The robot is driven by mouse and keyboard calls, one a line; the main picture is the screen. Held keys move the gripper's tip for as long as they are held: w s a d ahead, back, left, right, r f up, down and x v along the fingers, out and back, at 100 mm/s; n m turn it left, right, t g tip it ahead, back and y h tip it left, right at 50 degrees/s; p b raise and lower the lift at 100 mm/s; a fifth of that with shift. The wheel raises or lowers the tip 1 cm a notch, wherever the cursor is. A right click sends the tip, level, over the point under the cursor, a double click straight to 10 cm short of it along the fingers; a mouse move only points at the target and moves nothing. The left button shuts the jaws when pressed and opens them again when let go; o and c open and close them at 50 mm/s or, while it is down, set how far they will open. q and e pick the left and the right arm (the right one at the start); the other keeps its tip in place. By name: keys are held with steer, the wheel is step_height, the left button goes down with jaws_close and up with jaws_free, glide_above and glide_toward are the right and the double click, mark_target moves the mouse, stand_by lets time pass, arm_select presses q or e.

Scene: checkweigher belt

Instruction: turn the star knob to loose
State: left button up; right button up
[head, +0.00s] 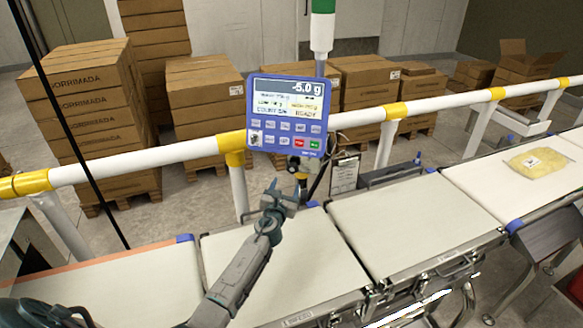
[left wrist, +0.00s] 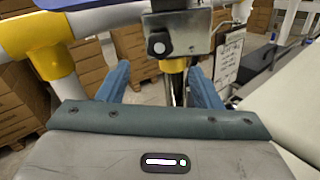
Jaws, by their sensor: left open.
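A dark round knob (left wrist: 158,44) sits on a metal bracket (left wrist: 185,30) in the upper middle of the left wrist view. Its lobes are too small to make out, and I cannot tell how tight it is. In the head view the bracket area lies just below the blue weigh display (head: 290,116), partly hidden. My left gripper (head: 279,196) is below the display, near the belt's back edge. In the left wrist view its two blue fingers (left wrist: 163,82) are apart and empty, below and short of the knob, not touching it. My right gripper is not in view.
A white rail (head: 180,148) with yellow joints (head: 232,141) runs behind the belts (head: 385,228). A clipboard (head: 344,174) hangs right of the bracket. A yellow bag (head: 537,161) lies on the right belt. Stacked cartons (head: 90,110) stand behind the rail.

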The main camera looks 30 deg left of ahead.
mark_target(292, 170)
arm_select(q)
steer(key=b+x, duration=0.1)
steer(key=x, duration=0.3)
steer(key=shift+w+a+f+b, duration=0.1)
steer(key=shift+w+b, duration=0.25)
steer(key=shift+b, duration=0.05)
steer(key=b+x, duration=0.1)
steer(key=x, duration=0.2)
steer(key=shift+w+a+f+b, duration=0.1)
steer(key=shift+w+f+b, duration=0.05)
steer(key=shift+w+b, duration=0.2)
steer(key=shift+w+a, duration=0.1)
steer(key=shift+w, duration=0.2)
steer(key=shift+w+r, duration=0.2)
steer(key=shift+r, duration=0.05)
steer(key=c, duration=0.7)
steer(key=shift+c, duration=1.4)
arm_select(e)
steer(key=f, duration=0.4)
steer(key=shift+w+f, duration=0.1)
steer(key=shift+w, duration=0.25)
